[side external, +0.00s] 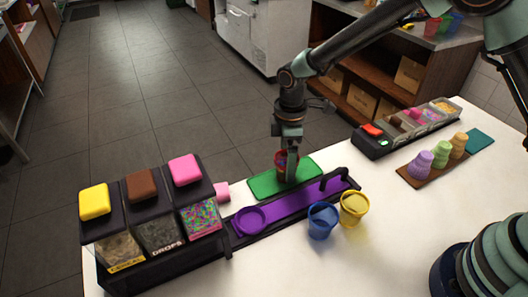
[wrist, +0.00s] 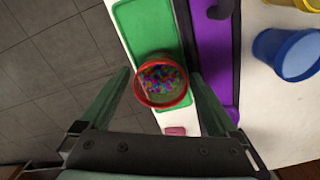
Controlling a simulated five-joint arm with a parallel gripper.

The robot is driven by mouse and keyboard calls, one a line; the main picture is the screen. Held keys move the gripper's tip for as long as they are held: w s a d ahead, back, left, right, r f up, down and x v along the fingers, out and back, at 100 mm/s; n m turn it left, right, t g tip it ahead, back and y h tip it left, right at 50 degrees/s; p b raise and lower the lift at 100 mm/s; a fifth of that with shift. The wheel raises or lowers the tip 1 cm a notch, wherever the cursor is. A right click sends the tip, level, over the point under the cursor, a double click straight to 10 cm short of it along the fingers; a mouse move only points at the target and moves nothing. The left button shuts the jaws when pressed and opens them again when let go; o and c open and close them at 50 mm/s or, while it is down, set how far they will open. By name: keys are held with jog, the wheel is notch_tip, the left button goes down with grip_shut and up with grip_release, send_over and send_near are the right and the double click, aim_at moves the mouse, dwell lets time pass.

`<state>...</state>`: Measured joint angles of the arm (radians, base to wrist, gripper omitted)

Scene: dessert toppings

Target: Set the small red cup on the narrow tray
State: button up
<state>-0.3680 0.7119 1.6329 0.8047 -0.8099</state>
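The small red cup (wrist: 148,102) holds multicoloured sprinkles. It is upright between the two fingers of my gripper (wrist: 161,73), which appear closed against its sides. In the side view the cup (side external: 280,161) is partly hidden behind a finger of my gripper (side external: 288,172). It is over the far part of a flat green tray (side external: 264,187); whether its base touches the tray I cannot tell. A long narrow purple tray (side external: 290,205) in a dark frame lies beside the green one, nearer the side camera. It also shows in the wrist view (wrist: 210,55).
A blue cup (side external: 322,222) and a yellow cup (side external: 354,209) stand by the purple tray. Topping dispensers (side external: 160,228) stand left. A pink block (side external: 222,191) is near them. A toppings box (side external: 405,127) and several pastel cones (side external: 422,163) are at right. The front counter is clear.

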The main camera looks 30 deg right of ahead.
jog(key=shift+r, duration=0.15)
notch_tip(320, 180, up, 12)
jog(key=s+d+r+m+t, duration=0.2)
jog(key=s+d+r+m, duration=0.2)
jog(key=s+d+m, duration=0.2)
jog(key=s+d+r+m+t, duration=0.3)
jog(key=s+d+r+m, duration=0.2)
jog(key=d, duration=0.5)
jog(key=shift+s+d+m+t, duration=0.3)
jog(key=shift+s+m, duration=0.9)
jog(key=shift+s, duration=0.4)
jog(key=shift+r, duration=0.1)
